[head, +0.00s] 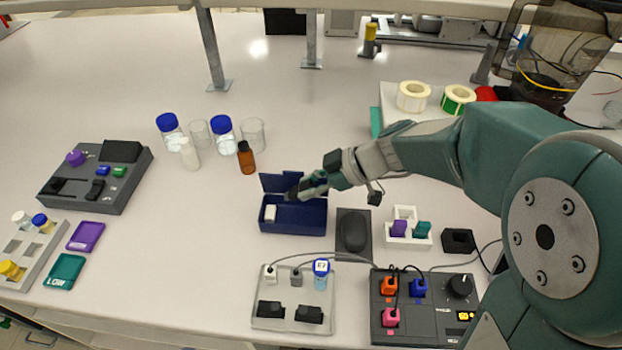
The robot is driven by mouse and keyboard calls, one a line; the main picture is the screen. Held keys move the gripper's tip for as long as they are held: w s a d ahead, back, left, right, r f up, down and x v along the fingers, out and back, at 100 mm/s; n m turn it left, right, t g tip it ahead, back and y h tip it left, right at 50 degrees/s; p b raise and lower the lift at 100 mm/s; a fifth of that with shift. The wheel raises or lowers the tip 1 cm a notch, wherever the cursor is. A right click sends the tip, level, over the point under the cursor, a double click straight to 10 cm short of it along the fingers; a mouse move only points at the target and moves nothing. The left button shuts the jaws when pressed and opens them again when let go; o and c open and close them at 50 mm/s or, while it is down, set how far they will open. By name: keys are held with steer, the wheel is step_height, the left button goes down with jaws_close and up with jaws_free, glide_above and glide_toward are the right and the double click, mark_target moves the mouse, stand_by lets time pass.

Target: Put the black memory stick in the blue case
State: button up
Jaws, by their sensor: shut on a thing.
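The blue case (308,227) is open on the table near the middle of the head view, with its lid (272,182) raised at the back. A small white item (270,213) lies in its left part. My gripper (302,192) reaches in from the right, over the case's back side by the lid. It is shut on a small dark thing (292,195), which looks like the black memory stick. The fingers hide part of it, and I cannot tell whether it touches the case.
A black mouse on a dark pad (353,234) lies just right of the case. A white holder (408,240) with purple and teal sticks stands further right. A brown bottle (246,158) and glass jars stand behind left. A grey plug panel (293,292) sits in front.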

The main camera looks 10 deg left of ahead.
glide_above(309, 223)
steer(key=shift+f, duration=3.25)
steer(key=o, duration=0.9)
steer(key=shift+o, duration=0.2)
steer(key=o, duration=0.3)
steer(key=shift+o, duration=0.2)
steer(key=shift+r, duration=0.1)
steer(key=shift+s+d+r, duration=0.1)
steer(key=shift+s+r, duration=1.35)
steer(key=shift+s, duration=0.05)
